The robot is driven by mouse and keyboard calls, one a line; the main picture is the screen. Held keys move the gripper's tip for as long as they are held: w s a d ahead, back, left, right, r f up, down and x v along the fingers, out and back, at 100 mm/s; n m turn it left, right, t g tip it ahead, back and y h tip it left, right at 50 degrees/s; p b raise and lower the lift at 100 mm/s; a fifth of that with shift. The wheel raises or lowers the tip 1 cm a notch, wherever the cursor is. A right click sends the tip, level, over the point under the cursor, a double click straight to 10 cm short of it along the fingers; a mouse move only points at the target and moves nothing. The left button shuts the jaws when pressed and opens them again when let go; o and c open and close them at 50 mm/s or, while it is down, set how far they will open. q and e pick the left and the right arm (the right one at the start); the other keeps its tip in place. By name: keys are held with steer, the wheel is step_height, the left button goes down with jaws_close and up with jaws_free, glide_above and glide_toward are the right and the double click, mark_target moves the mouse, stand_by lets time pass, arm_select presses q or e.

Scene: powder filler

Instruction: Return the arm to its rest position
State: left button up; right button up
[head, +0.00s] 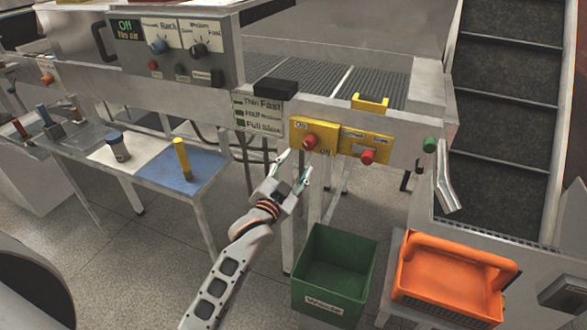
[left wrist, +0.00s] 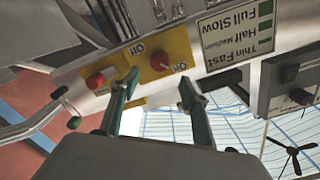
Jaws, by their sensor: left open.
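My left gripper (head: 293,168) is in the middle of the head view, its arm reaching up from the bottom. Its two fingers are apart and nothing is between them. The fingers point at the yellow switch plate with a red knob (head: 310,141), just beyond them and apart as far as I can tell. In the left wrist view the open fingers (left wrist: 158,92) frame the lower edge of the yellow plate, and the red knob (left wrist: 160,62) shows above them. My right gripper is in neither view.
A green waste bin (head: 333,272) and an orange crate (head: 450,279) stand at the lower right. A table (head: 150,173) with several small items is at the left. A control box (head: 180,52) is above it, and an inclined conveyor (head: 508,110) is at the right.

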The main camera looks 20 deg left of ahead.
arm_select(q)
steer(key=shift+s, duration=0.65)
steer(key=s+f+n+g+h, duration=0.1)
steer(key=s+f+n+g, duration=0.2)
steer(key=s+f, duration=2.5)
steer(key=s+g, duration=0.3)
steer(key=g, duration=0.1)
steer(key=shift+s+d+f+g, duration=0.2)
steer(key=shift+s+d+g, duration=0.1)
steer(key=shift+s+d, duration=0.1)
